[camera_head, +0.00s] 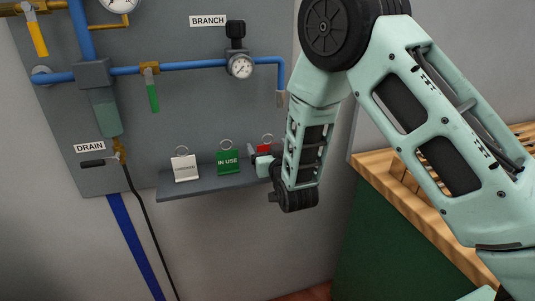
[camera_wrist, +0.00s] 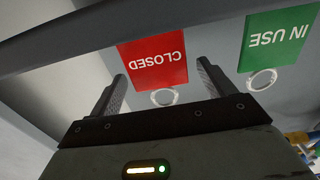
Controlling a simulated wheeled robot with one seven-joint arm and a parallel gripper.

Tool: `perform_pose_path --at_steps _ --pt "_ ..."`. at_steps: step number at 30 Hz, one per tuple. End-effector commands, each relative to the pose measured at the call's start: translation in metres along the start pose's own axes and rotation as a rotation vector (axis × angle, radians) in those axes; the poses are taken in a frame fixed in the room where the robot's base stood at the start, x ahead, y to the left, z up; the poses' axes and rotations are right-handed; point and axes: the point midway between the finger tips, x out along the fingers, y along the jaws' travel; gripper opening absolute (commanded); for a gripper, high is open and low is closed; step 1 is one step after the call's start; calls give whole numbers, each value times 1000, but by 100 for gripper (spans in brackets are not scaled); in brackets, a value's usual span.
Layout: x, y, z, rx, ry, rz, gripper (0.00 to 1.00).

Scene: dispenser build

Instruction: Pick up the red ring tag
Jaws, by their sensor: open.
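The red ring tag (camera_head: 265,148) stands on the grey shelf at its right end, partly hidden by my gripper in the head view. In the wrist view the red tag (camera_wrist: 153,62) reads CLOSED upside down, with its metal ring (camera_wrist: 164,97) between my fingers. My gripper (camera_wrist: 161,69) is open, one finger on each side of the ring and tag. Gaps show between both fingers and the ring, so nothing is held. I cannot tell the exact depth between fingertips and tag.
A green IN USE tag (camera_head: 228,163) stands just left of the red one, and a white tag (camera_head: 185,168) farther left on the shelf (camera_head: 215,185). Blue pipes (camera_head: 200,65) and a gauge (camera_head: 240,66) are above. A wooden-topped bench (camera_head: 375,170) is at the right.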

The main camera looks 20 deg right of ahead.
Motion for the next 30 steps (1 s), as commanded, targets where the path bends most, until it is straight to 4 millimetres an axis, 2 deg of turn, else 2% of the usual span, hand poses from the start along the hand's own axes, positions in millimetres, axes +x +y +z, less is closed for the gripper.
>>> perform_pose_path --at_steps 3,6,13,14,18,19,30 --pt "16 0 -2 0 1 0 82" --pt "23 0 -1 0 1 -1 82" --pt "24 0 0 0 0 -1 82" --pt "24 0 0 0 0 -1 76" --pt "24 0 0 0 0 -1 37" --pt "24 0 0 0 0 -1 34" --pt "25 0 -1 0 1 -1 34"
